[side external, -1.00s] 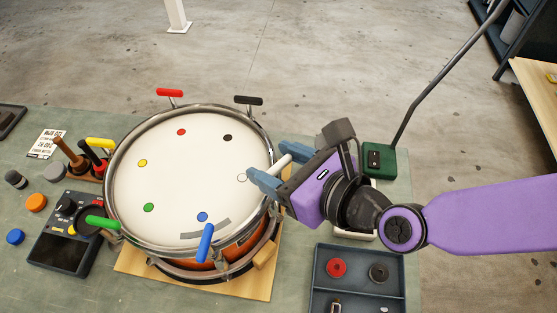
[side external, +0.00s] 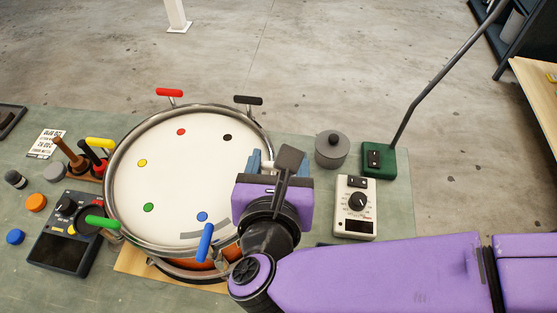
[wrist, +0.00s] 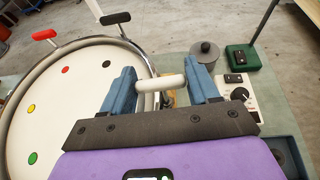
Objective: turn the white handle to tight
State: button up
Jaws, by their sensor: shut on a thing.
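The white handle (wrist: 160,84) is a short bar at the right part of the drum rim. In the wrist view it lies nearly level across the picture, spanning between my two blue fingers, which touch its two ends. My gripper (wrist: 162,74) is shut on it. The drum (side external: 180,190) has a white head with coloured dots. The white handle's mount is mostly hidden.
Other rim handles are red (side external: 170,93), black (side external: 248,100), yellow (side external: 100,143), green (side external: 102,222) and blue (side external: 205,243). A grey lidded pot (side external: 331,151), a green box (side external: 379,160) and a white dial meter (side external: 355,206) stand right of the drum.

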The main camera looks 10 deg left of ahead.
jog(key=m+h, duration=0.5)
jog(key=shift+g+h, duration=0.4)
jog(key=shift+m+h, duration=0.4)
jog(key=shift+h, duration=0.1)
jog(key=o, duration=1)
jog(key=shift+c, duration=0.2)
